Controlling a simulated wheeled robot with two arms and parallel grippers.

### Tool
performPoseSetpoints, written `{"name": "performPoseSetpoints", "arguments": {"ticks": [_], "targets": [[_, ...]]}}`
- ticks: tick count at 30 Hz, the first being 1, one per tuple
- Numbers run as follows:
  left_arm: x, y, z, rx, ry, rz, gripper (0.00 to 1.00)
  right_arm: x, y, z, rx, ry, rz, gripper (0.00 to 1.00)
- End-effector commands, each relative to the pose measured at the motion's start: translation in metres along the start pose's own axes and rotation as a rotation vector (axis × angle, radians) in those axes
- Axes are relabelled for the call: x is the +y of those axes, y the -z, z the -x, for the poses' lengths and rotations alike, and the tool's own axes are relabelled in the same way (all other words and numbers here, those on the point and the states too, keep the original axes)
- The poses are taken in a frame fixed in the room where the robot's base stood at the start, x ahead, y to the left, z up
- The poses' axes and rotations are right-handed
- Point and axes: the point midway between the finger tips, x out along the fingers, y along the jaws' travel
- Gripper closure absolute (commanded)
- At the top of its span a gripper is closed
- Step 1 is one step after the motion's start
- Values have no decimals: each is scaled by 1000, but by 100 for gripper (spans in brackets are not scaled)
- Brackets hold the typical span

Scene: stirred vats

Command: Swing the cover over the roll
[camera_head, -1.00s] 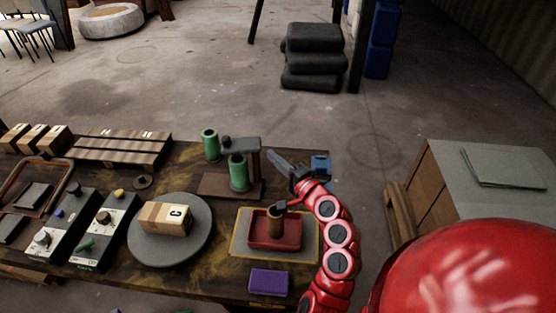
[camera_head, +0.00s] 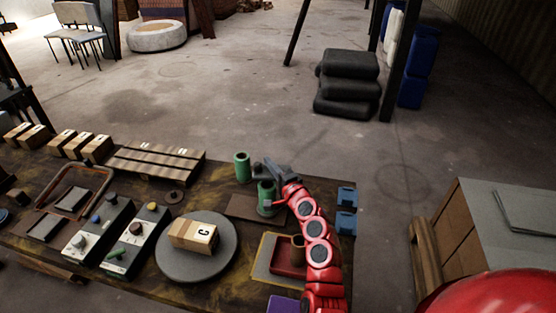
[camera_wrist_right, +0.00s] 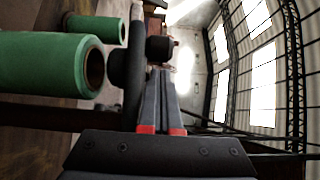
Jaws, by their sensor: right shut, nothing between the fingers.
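Two upright hollow green rolls stand at the back of the bench, a rear one (camera_head: 242,167) and a front one (camera_head: 266,197), by a flat brown base plate (camera_head: 240,207). My right gripper (camera_head: 272,170) is shut and empty, above and beside the front roll. In the right wrist view the shut fingers (camera_wrist_right: 161,80) point along a dark bar (camera_wrist_right: 133,75) with a round knob beside a green roll (camera_wrist_right: 45,65). Whether they touch the bar I cannot tell. Which part is the cover is unclear; my arm partly hides the stand. My left gripper is out of view.
A grey turntable (camera_head: 170,262) carries a cardboard box (camera_head: 194,236). A red tray (camera_head: 288,268) lies beneath my right arm. Control boxes (camera_head: 137,240) and a slatted pallet (camera_head: 156,163) are to the left. Blue parts (camera_head: 347,196) sit at the bench's right edge.

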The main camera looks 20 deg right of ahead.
Motion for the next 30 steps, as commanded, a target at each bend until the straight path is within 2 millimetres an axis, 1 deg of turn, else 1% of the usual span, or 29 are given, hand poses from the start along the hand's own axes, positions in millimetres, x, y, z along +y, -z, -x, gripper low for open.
{"name": "performPoseSetpoints", "arguments": {"ticks": [1,4,14,17,21,25,28,30], "targets": [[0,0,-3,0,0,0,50,-1,-4,1,-1,0,-1,100],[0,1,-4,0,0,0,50,-1,-8,3,-1,1,0,100],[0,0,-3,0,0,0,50,-1,-8,3,-1,2,1,100],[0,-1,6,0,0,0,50,3,-7,4,-16,3,0,100],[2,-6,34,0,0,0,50,8,-8,7,-91,5,0,100],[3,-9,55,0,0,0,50,6,-9,11,-177,6,1,100],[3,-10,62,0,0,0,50,3,-12,15,-227,4,2,100],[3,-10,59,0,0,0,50,0,-14,17,-238,1,2,100]]}}
